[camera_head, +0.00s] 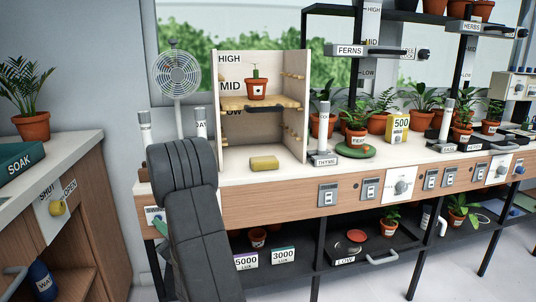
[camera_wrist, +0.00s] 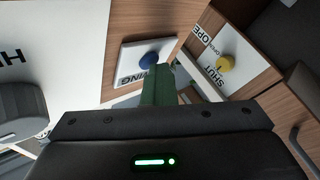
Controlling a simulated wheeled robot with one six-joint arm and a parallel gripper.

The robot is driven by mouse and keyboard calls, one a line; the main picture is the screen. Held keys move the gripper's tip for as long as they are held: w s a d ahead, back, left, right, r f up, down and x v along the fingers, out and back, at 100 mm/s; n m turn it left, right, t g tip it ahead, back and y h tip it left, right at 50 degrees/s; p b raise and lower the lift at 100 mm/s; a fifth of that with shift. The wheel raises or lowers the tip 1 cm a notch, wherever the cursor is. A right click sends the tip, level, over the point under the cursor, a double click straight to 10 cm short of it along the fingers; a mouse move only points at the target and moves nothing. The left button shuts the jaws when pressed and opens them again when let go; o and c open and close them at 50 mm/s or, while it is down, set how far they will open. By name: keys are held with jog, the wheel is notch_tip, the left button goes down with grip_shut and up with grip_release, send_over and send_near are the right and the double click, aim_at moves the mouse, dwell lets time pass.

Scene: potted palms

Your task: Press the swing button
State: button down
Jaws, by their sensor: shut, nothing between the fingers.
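The swing button is a round blue button (camera_wrist: 149,60) on a white plate (camera_wrist: 130,55) whose label, partly covered, reads "WING" in the wrist view. In the head view only a bit of a white label (camera_head: 152,212) shows at the bench front, left of my arm, and the button itself is hidden. My gripper (camera_wrist: 161,70) is shut and empty; its green fingers point at the plate, with the tips beside the button and overlapping the label. I cannot tell whether they touch. A green sliver of my gripper (camera_head: 162,226) shows beside my arm in the head view.
A yellow knob (camera_wrist: 225,63) on a SHUT/OPEN plate sits right of the button; it is on the left cabinet (camera_head: 57,207) in the head view. The bench top above holds a fan (camera_head: 177,75), a wooden shelf box (camera_head: 225,130) and a yellow sponge (camera_head: 264,163).

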jog(key=shift+s+d, duration=0.1)
jog(key=shift+s, duration=0.15)
jog(key=s+d+b, duration=0.1)
jog(key=s+b, duration=0.2)
jog(key=s, duration=0.3)
jog(key=shift+d, duration=0.15)
jog(key=shift+w, duration=0.2)
dwell(0.3)
